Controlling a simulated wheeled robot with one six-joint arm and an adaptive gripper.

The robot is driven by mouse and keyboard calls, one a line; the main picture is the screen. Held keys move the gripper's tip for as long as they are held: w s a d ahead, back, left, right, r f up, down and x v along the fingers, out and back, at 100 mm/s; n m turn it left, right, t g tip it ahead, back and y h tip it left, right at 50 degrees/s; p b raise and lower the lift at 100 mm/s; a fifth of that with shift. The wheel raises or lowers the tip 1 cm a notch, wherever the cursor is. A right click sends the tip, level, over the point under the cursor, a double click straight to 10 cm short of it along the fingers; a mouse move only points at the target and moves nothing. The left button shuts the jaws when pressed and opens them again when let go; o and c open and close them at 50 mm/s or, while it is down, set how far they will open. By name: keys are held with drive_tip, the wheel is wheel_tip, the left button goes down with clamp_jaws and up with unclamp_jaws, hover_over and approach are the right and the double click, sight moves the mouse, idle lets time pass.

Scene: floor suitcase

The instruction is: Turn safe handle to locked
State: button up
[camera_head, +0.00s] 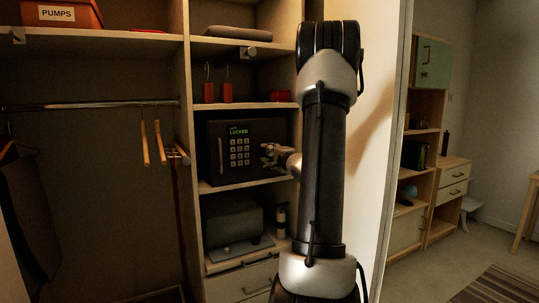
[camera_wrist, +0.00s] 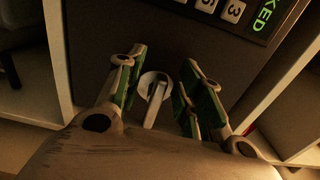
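The dark safe (camera_head: 218,170) sits on a middle shelf of the wardrobe, its door facing out. It has a keypad (camera_head: 240,152) and a green lit display (camera_head: 238,130) that reads "LOCKED". In the wrist view, the silver safe handle (camera_wrist: 156,98) is a small lever on a round base. It points toward the bottom of the picture. My gripper (camera_wrist: 163,62) is open, with one finger on each side of the handle and visible gaps between. In the head view my gripper (camera_head: 270,155) is at the right part of the safe door, and it hides the handle there.
Shelf sides stand close to the safe. Hangers (camera_head: 150,143) hang at left. Open floor (camera_head: 445,270) shows at right.

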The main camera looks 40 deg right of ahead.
drive_tip(key=v, duration=1.2)
drive_tip(key=shift+d, duration=0.1)
